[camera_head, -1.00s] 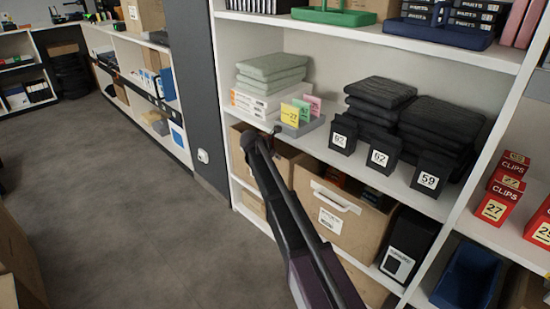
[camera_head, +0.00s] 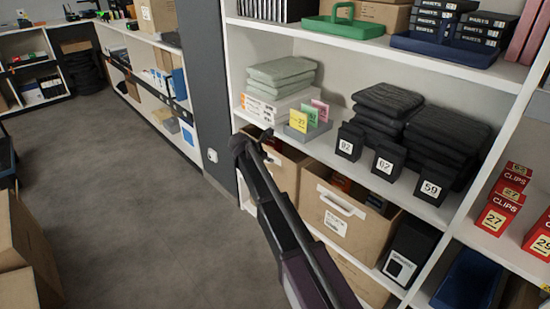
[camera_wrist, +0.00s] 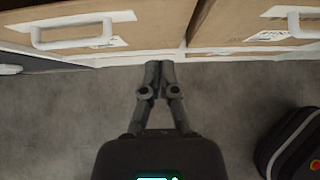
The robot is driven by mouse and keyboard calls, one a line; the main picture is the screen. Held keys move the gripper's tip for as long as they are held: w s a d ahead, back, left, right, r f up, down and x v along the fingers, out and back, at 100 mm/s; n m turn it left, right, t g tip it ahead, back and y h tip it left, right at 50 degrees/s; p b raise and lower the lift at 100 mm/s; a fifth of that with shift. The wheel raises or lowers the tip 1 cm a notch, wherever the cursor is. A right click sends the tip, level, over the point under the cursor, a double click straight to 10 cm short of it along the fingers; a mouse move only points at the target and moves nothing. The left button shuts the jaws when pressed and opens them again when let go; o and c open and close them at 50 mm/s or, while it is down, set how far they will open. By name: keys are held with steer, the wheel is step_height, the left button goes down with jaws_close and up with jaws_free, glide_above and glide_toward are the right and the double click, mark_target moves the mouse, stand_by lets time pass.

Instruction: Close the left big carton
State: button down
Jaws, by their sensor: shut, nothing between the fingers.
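Two big brown cartons stand side by side on the lower shelf. The left big carton (camera_head: 286,170) is partly hidden behind my arm, and its white handle shows in the wrist view (camera_wrist: 75,35). The right carton (camera_head: 336,220) has a white handle and label; its top is open with things inside. I cannot tell how the left carton's flaps stand. My gripper (camera_head: 240,143) is shut and empty, in front of the shelf at the left carton's upper left. In the wrist view its closed fingertips (camera_wrist: 159,66) point toward the shelf edge, apart from both cartons.
The shelf board (camera_head: 300,142) above the cartons bears folded cloths, card holders and black numbered boxes. A grey pillar (camera_head: 205,90) stands left of the shelf. Open brown cartons (camera_head: 25,240) stand at the lower left. The grey floor (camera_head: 120,200) between is clear.

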steer(key=shift+p+v, duration=1)
steer(key=shift+v, duration=0.85)
steer(key=s+d+f+m+g+y, duration=0.1)
steer(key=s+d+f+m+g, duration=0.1)
steer(key=s+d+m, duration=0.55)
steer(key=s+d+f+m+g+y, duration=0.1)
steer(key=s+d+f+m+g, duration=0.1)
steer(key=s+d+m, duration=0.55)
steer(key=s+d+m+g+y, duration=0.1)
steer(key=s+d+m, duration=0.25)
steer(key=s, duration=0.25)
steer(key=s+d+f+m+y, duration=0.1)
steer(key=s+d+m+y, duration=0.1)
steer(key=s+m, duration=0.3)
steer(key=s+d+m+g+y, duration=0.1)
steer(key=s+d+m, duration=0.2)
steer(key=s, duration=0.4)
step_height(320, 180, up, 30)
steer(key=p, duration=3)
steer(key=shift+f, duration=0.25)
steer(key=shift+s+a, duration=0.1)
steer(key=shift+s, duration=0.05)
